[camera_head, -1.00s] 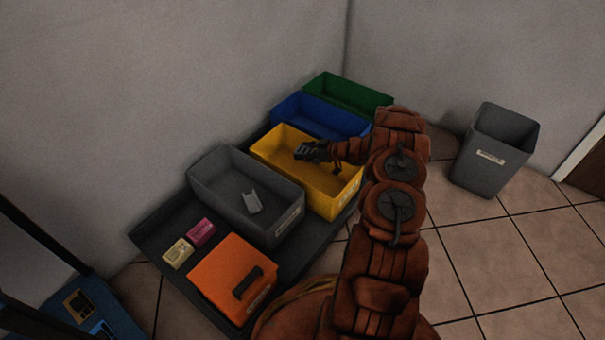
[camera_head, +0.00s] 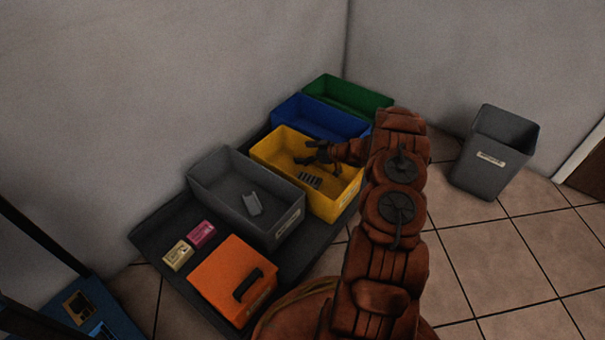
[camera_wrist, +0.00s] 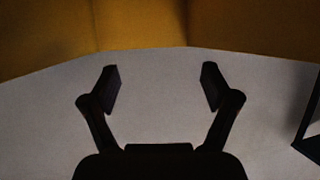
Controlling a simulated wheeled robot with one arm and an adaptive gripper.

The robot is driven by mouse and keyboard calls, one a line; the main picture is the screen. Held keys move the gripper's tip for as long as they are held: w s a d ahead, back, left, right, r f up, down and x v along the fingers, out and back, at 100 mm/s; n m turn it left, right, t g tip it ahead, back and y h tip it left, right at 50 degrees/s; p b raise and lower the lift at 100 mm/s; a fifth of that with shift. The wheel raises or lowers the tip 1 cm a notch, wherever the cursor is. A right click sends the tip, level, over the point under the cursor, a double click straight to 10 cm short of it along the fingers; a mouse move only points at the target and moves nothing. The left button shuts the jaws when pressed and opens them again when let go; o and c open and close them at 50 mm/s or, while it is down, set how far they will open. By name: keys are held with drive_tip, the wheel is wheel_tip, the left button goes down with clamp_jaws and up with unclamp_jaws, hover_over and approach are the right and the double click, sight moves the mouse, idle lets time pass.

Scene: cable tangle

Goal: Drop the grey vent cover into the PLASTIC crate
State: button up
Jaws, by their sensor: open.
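The grey vent cover (camera_head: 309,181), a small slatted plate, lies inside the yellow crate (camera_head: 277,158), apart from my gripper. My gripper (camera_head: 322,158) is open and empty over that crate, just beyond the vent cover. The wrist view shows its two fingers (camera_wrist: 160,82) spread with nothing between them. A yellow crate wall (camera_wrist: 140,25) shows at the top of that view. A dark edged shape at its right border is cut off, and I cannot tell what it is. The label on the yellow crate is too small to read.
A grey crate (camera_head: 215,182) holding a grey metal bracket (camera_head: 252,204) stands left of the yellow one. Blue (camera_head: 290,112) and green (camera_head: 325,86) crates stand behind. An orange lidded box (camera_head: 225,270) and two small blocks are in front. A grey bin (camera_head: 480,180) stands far right.

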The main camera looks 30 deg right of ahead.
wheel_tip(320, 180, up, 10)
drive_tip(key=shift+f, duration=0.15)
idle(0.5)
